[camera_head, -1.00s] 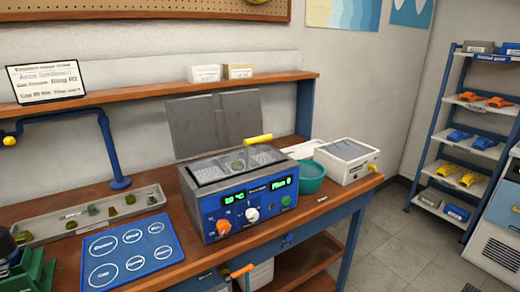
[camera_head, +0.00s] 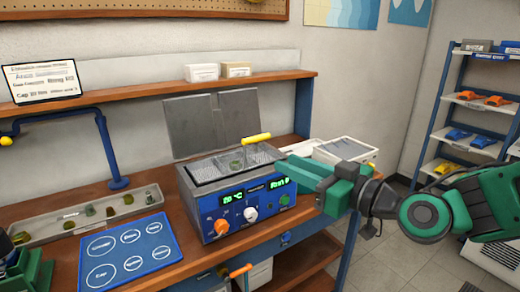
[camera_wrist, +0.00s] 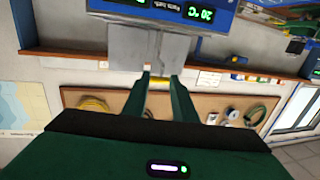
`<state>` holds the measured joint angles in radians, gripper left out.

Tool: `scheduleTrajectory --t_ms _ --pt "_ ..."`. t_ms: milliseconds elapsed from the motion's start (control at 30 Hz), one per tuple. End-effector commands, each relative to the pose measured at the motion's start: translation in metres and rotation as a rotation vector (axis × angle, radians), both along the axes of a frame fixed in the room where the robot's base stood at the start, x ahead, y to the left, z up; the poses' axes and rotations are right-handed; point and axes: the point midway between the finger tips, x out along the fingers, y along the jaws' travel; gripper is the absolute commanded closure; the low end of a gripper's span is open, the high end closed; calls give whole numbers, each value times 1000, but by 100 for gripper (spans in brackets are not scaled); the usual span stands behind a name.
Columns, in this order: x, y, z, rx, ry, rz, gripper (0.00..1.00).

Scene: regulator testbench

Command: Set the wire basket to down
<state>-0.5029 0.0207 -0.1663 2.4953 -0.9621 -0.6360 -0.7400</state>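The wire basket (camera_head: 225,165) sits in the open top of a blue bath unit (camera_head: 222,208), its mesh showing near the rim with a small greenish thing in it. I cannot tell how deep it sits. Its yellow handle (camera_head: 257,138) sticks up above the bath's back right part. My gripper (camera_head: 283,163) is open and empty, at the bath's right side, to the right of and below the handle in the head view. In the wrist view the yellow handle (camera_wrist: 159,83) shows between the two spread fingertips (camera_wrist: 160,78), beyond them.
The bath's grey lid (camera_head: 213,122) stands raised behind it. A white box unit (camera_head: 345,150) is to the right, partly behind my arm. A grey tray (camera_head: 40,230) and blue mat (camera_head: 130,248) lie to the left. A shelf (camera_head: 150,98) runs along the wall.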

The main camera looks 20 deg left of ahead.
Motion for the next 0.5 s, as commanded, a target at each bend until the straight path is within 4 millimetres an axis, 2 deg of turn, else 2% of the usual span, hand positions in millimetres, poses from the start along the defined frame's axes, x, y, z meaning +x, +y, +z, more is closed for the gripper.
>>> scheduleTrajectory --t_ms 233,500 --pt "4 21 7 32 -16 7 75" --pt "27 62 8 32 -16 7 75"
